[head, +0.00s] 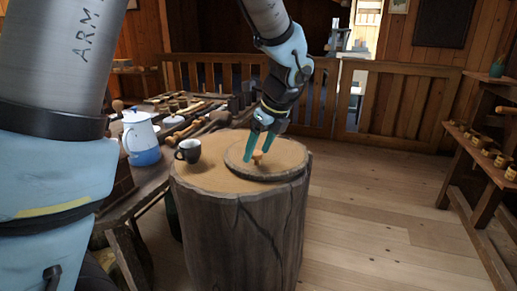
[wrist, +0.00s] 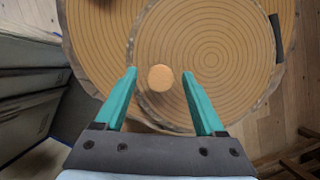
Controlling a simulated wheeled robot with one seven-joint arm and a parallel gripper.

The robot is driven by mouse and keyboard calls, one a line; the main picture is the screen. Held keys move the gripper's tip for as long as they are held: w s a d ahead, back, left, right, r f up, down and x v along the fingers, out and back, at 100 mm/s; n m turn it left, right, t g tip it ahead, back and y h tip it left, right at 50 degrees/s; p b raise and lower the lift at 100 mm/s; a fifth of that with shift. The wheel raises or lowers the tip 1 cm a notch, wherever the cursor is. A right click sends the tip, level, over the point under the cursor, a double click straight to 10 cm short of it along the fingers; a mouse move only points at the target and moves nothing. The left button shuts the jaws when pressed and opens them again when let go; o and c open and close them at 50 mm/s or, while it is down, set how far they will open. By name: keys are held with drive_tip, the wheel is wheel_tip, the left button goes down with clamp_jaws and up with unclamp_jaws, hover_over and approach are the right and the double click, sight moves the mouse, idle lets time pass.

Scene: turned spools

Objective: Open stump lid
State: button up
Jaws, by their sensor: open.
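The stump (head: 237,226) stands upright on the plank floor, with dark bark sides. Its round wooden lid (head: 285,153) lies flat on top, toward the right, and shows from above in the wrist view (wrist: 218,50). A small pale wooden knob (head: 257,158) stands up from the lid; it is a round disc in the wrist view (wrist: 160,77). My gripper (head: 260,146) is over the lid with its teal fingers pointing down. In the wrist view my gripper (wrist: 160,78) is open, one finger on each side of the knob, with gaps on both sides.
A dark mug (head: 188,151) stands on the stump top, left of the lid. A blue and white enamel pot (head: 141,138) and several tools are on the bench at left. A shelf with several spools (head: 484,150) is at right. The floor right of the stump is clear.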

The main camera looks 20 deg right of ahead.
drive_tip(key=shift+c, duration=0.3)
clamp_jaws()
idle(1.0)
